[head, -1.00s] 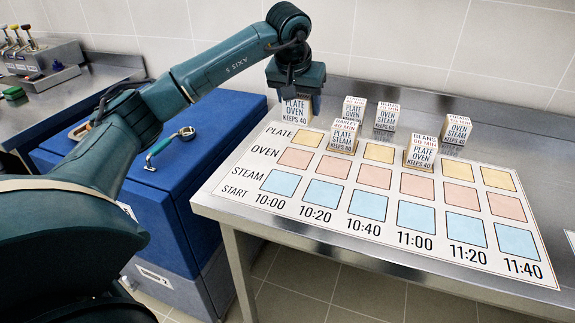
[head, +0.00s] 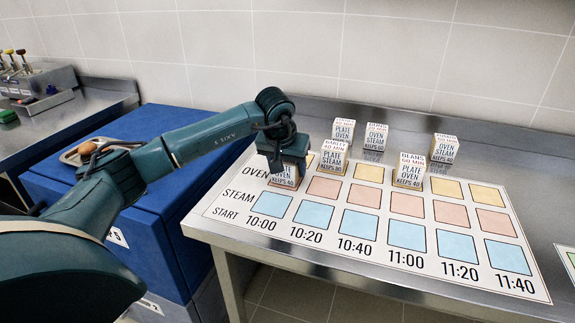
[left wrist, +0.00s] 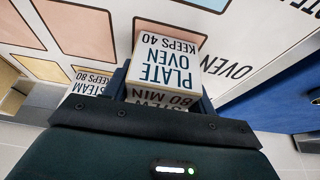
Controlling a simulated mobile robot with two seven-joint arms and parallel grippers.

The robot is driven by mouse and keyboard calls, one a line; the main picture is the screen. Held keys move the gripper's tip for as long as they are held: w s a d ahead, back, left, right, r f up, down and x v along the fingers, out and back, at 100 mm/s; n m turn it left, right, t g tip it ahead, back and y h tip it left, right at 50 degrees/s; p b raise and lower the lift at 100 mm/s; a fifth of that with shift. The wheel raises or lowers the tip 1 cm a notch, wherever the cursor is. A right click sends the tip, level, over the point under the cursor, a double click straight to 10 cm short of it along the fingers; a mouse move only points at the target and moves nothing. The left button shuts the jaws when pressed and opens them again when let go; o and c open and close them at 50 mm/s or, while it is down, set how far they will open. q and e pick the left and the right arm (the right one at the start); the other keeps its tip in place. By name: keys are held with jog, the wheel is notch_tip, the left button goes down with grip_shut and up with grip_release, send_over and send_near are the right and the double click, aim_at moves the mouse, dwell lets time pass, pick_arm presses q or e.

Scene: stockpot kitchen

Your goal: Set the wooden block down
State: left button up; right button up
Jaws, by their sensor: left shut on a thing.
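My left gripper (head: 283,163) is shut on a wooden block (head: 286,180) with printed faces; "KEEPS 40" shows below the fingers in the head view. The block is over the OVEN row in the 10:00 column of the printed board (head: 222,210). I cannot tell whether its base touches the board. In the left wrist view the block (left wrist: 165,55) sits between the fingers, its face reading "PLATE OVEN KEEPS 40" and another "STEW 80 MIN". My right gripper is not in view.
A barley block (head: 333,157) stands on the board just right of my gripper, and a beans block (head: 409,171) farther right. Several other blocks, one here (head: 443,148), stand on the steel table (head: 500,150) behind. A blue cabinet (head: 110,190) is at left. The STEAM row is clear.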

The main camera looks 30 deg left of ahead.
pick_arm(q)
jog(key=shift+f, duration=0.15)
jog(key=o, duration=1.1)
jog(key=shift+c, duration=0.2)
jog(key=shift+r, duration=0.35)
jog(key=v, duration=1.1)
jog(key=shift+s+r, duration=0.3)
jog(key=shift+r, duration=0.05)
jog(key=shift+d+r+p, duration=0.1)
jog(key=shift+p, duration=0.3)
